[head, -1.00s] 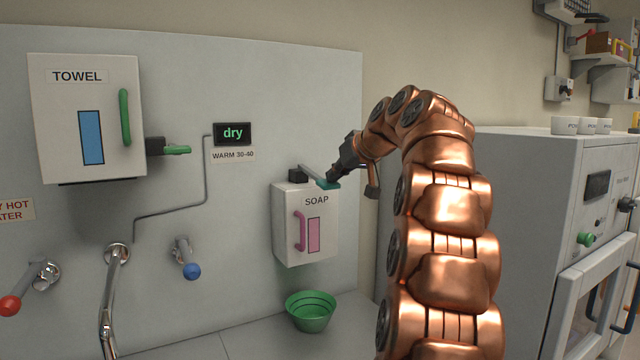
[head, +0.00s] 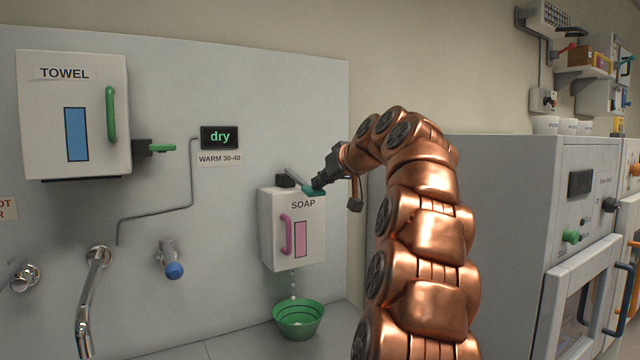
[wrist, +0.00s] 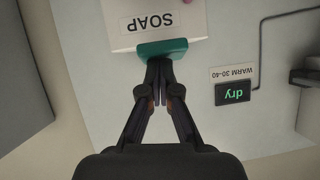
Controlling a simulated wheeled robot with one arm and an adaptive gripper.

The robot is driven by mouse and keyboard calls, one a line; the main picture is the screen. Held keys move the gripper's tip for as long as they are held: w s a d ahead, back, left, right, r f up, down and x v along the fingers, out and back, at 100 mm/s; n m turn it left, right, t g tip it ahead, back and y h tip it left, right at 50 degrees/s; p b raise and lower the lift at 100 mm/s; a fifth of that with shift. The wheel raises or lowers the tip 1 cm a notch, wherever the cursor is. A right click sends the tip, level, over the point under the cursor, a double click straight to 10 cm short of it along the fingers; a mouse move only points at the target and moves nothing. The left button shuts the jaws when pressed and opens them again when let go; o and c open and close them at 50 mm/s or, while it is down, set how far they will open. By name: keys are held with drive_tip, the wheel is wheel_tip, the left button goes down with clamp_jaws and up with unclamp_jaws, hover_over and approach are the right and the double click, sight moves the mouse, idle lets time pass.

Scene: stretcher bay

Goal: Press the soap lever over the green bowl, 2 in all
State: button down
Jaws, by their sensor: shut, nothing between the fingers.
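The white soap dispenser (head: 293,245), labelled SOAP, hangs on the wall panel with a pink handle and pink window on its front. Its teal lever (head: 312,190) sticks out at the top and is tilted down. My gripper (head: 318,184) is shut and empty, its tips at the lever's outer end. In the wrist view the shut fingertips (wrist: 159,66) meet the teal lever pad (wrist: 162,48). The green bowl (head: 298,320) stands on the counter under the dispenser. Pale drops (head: 293,285) fall between the dispenser and the bowl.
A towel box (head: 75,120) with a green handle hangs at the left. A display (head: 220,137) reads "dry". A tap spout (head: 92,300) and a blue-knobbed valve (head: 173,268) stick out below. A grey cabinet (head: 500,240) stands at the right.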

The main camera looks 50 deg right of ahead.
drive_tip(key=shift+r, duration=0.45)
drive_tip(key=shift+p, duration=0.3)
drive_tip(key=s+a+r+p, duration=0.1)
drive_tip(key=s+r+p, duration=0.2)
drive_tip(key=s+r, duration=0.6)
drive_tip(key=shift+a+r, duration=0.2)
drive_tip(key=shift+a, duration=0.05)
idle(0.7)
